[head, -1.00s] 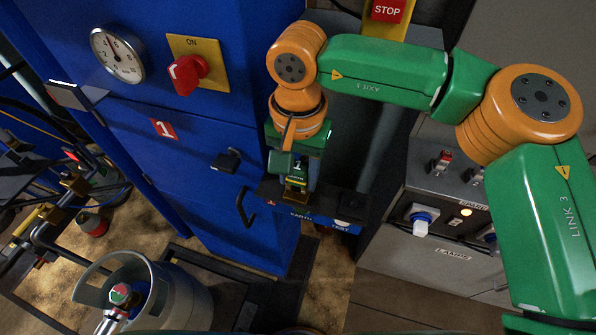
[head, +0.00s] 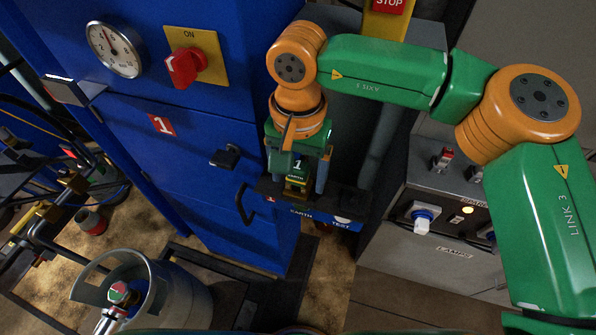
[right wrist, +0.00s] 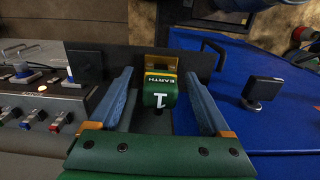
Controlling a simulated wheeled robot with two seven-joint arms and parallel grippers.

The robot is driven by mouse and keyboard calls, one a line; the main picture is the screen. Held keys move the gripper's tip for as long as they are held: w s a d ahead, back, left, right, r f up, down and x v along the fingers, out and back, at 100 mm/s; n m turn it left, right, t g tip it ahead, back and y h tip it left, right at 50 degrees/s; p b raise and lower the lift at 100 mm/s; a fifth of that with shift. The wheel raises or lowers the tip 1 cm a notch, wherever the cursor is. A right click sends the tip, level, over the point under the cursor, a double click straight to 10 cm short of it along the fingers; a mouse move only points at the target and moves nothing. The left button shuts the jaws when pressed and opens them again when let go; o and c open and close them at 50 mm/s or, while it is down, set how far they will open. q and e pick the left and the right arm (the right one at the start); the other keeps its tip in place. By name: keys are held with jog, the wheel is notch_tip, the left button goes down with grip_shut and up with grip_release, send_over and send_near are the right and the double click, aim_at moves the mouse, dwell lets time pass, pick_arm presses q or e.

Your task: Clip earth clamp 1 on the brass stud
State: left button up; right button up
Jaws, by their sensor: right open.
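Earth clamp 1 (head: 299,164) is a green block with a white 1 and an EARTH label. It also shows in the right wrist view (right wrist: 159,98). A brass-coloured part (right wrist: 160,62) is at its far end, against a dark bracket (right wrist: 118,63). I cannot tell how much of this brass is the stud and how much the clamp's jaw. My right gripper (head: 296,184) is open, its blue fingers on either side of the clamp. In the right wrist view, gaps show between the clamp and both fingers. My left gripper is not in view.
A blue cabinet (head: 190,135) with a gauge, red switch and black handle stands to the left. A grey lamp panel (head: 445,205) is to the right. A grey cylinder (head: 180,300) stands at lower left. An EARTH TEST strip (head: 325,220) runs below the bracket.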

notch_tip(320, 180, up, 7)
jog(key=shift+r, duration=0.1)
dwell(0.8)
